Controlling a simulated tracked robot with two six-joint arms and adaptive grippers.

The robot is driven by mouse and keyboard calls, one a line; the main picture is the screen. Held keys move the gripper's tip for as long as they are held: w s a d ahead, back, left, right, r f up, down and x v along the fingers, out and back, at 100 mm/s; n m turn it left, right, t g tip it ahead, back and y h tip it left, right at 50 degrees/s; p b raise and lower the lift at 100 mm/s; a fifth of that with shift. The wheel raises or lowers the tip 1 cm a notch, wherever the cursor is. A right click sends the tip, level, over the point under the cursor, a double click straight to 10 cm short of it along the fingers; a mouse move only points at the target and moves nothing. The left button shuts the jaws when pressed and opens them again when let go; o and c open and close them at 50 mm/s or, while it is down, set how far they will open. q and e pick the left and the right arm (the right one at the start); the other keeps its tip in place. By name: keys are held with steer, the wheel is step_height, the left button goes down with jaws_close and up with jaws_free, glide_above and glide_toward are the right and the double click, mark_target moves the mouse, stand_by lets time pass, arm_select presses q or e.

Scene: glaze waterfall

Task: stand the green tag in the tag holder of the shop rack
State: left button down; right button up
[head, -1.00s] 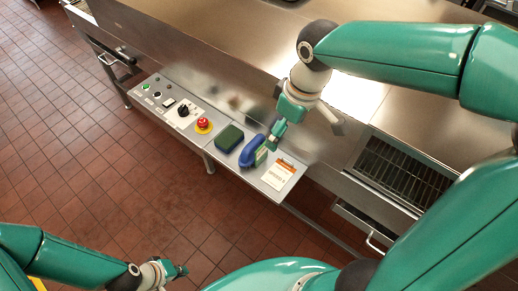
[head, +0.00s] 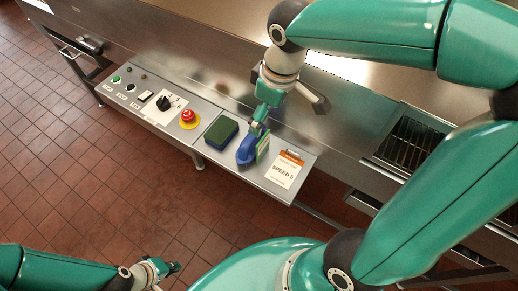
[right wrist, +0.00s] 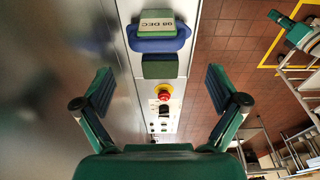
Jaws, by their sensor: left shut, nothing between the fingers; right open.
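A small pale green tag (head: 263,147) stands in a blue curved piece (head: 246,151) on the steel control panel. In the right wrist view the tag (right wrist: 155,23) reads "08 DEC", with the blue piece (right wrist: 158,45) around its near side. My right gripper (head: 260,125) is just behind the tag in the head view. In the right wrist view the right gripper (right wrist: 165,90) is open, fingers wide apart, with nothing between them. My left gripper (head: 174,267) is shut and empty, low over the floor. I cannot make out the tag holder of the shop rack.
The panel (head: 207,152) also carries a dark green block (head: 221,132), a red emergency button (head: 188,115), a dial (head: 164,103) and a "SPEED 5" card (head: 286,172). Wire racks (right wrist: 300,85) stand on the tiled floor at the wrist view's right. The floor beside the panel is clear.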

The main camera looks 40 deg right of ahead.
mark_target(264, 142)
steer(key=f, duration=0.9)
steer(key=w+f, duration=0.1)
steer(key=f, duration=0.4)
steer(key=shift+w, duration=0.1)
steer(key=shift+r, duration=0.1)
steer(key=c, duration=1.3)
